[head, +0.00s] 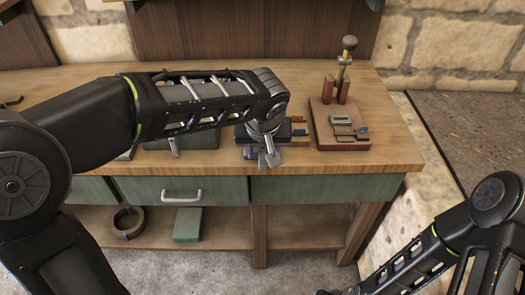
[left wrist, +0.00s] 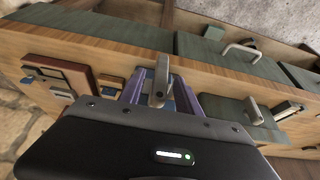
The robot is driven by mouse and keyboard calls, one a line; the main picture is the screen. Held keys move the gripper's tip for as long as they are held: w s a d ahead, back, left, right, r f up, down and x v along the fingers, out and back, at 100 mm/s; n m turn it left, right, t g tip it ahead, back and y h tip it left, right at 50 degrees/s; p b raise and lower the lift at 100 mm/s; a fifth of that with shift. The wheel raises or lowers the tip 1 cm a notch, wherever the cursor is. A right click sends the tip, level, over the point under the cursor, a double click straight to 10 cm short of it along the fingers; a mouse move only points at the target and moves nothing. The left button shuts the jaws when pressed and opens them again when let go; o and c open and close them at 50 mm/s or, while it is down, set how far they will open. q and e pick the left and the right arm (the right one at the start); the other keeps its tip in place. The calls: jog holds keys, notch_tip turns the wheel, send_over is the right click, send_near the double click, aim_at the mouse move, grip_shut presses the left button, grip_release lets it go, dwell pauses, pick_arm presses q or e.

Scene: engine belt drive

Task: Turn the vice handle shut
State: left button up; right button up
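The vice (head: 298,131) sits at the front edge of the wooden bench, partly hidden behind my left wrist. A grey vice handle (head: 270,159) hangs at its front; it also shows in the left wrist view (left wrist: 160,88). My left gripper (left wrist: 158,92) is over the handle, its two purple-grey fingers apart, one on each side. Gaps show between handle and fingers, so the gripper looks open. In the head view my left wrist covers most of the gripper. My right arm enters at the lower right; its gripper is outside the frame.
A red-brown base (head: 325,117) with an upright brass-coloured post stands right of the vice. A green box (head: 190,141) lies left of it, partly behind my left arm. Green drawers (head: 300,188) with a pale handle (head: 182,197) sit below the bench top (head: 390,130). The bench's right end is clear.

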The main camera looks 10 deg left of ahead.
pick_arm(q)
jog(key=shift+w+a+f, duration=0.1)
jog(key=shift+w+f, duration=0.15)
jog(key=shift+f, duration=0.45)
grip_shut()
